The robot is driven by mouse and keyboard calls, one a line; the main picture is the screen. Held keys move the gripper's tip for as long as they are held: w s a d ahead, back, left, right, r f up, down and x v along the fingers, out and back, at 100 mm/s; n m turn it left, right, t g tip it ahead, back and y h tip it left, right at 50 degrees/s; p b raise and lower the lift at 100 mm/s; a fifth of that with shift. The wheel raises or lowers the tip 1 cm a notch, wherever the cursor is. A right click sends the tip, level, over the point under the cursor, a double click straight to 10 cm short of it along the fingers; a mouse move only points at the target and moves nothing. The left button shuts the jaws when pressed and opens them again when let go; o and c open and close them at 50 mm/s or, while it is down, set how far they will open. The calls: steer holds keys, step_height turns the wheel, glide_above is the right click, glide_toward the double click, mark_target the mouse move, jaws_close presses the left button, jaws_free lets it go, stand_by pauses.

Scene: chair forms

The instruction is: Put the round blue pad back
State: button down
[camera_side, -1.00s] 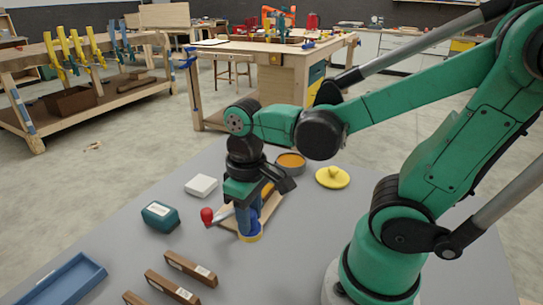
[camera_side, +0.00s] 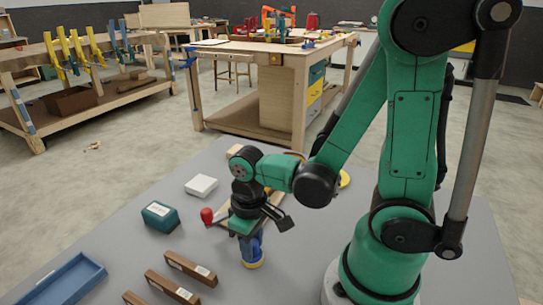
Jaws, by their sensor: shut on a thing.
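My gripper (camera_side: 250,238) points down over the grey table, in front of a light wooden board. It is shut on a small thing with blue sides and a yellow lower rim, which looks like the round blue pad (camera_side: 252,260). The fingers hide much of it, and I cannot tell whether it touches the table. A red-knobbed tool (camera_side: 207,215) lies just left of the gripper. The wooden board (camera_side: 277,198) is partly hidden behind the gripper and wrist.
A teal box (camera_side: 160,215) and a white block (camera_side: 201,186) stand to the left. Brown bars (camera_side: 190,269) and a blue tray (camera_side: 62,282) lie at the front left. A yellow round thing (camera_side: 344,179) is mostly hidden behind my arm. Table right of the gripper is clear.

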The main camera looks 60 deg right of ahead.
steer(key=shift+f, duration=0.1)
steer(key=c, duration=0.5)
jaws_free()
steer(key=shift+c, duration=0.2)
step_height(320, 180, up, 12)
steer(key=w+t, duration=0.1)
steer(key=t, duration=0.1)
steer(key=w+t, duration=0.4)
steer(key=t, duration=0.1)
steer(key=shift+w+d+f, duration=0.1)
steer(key=shift+w+d, duration=0.05)
steer(key=shift+d, duration=0.1)
